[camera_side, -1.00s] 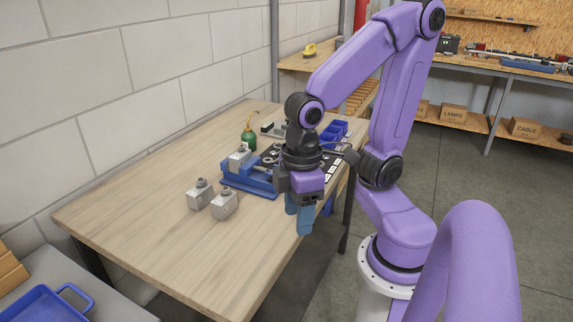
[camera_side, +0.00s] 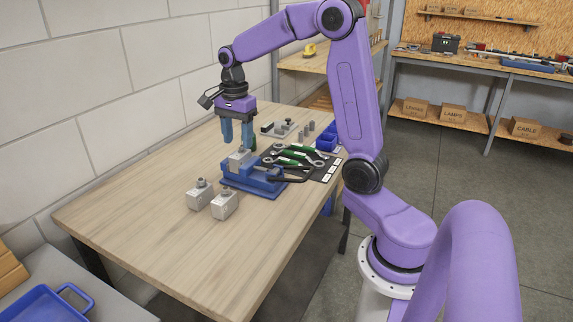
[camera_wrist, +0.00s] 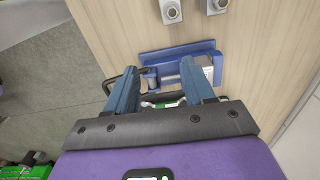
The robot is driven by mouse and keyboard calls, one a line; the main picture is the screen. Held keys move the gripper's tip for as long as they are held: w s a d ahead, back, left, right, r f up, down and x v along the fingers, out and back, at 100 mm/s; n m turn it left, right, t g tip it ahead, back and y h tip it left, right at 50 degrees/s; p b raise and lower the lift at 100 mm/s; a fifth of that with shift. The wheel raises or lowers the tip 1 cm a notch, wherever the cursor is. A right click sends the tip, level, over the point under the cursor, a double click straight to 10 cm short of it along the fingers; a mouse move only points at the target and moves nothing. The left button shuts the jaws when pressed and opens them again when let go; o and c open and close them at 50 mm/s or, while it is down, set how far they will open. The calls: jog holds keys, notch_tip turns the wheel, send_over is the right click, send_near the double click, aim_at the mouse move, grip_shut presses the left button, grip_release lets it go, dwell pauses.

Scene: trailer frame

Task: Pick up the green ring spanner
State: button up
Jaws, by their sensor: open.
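Green-handled spanners with silver ends (camera_side: 301,148) lie on a dark mat (camera_side: 325,174) behind and right of the blue vise in the side view. I cannot tell which is the ring spanner.
The blue vise (camera_side: 262,185) stands near my fingers, its dark handle reaching right. Two grey metal blocks (camera_side: 224,205) stand in front of it. Blue bins (camera_side: 327,138) and small grey parts lie at the back. The table's (camera_side: 160,230) front left is clear.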

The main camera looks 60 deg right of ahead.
jog(key=w+d+m, duration=0.1)
jog(key=d+m, duration=0.9)
jog(key=d, duration=0.3)
jog(key=m, duration=0.8)
send_over(287, 160)
jog(key=f, duration=1.2)
jog(key=shift+s+f, duration=0.25)
jog(key=shift+f, duration=0.05)
jog(key=shift+w+f, duration=0.2)
jog(key=shift+f, duration=2.6)
jog(key=shift+c, duration=0.3)
grip_shut()
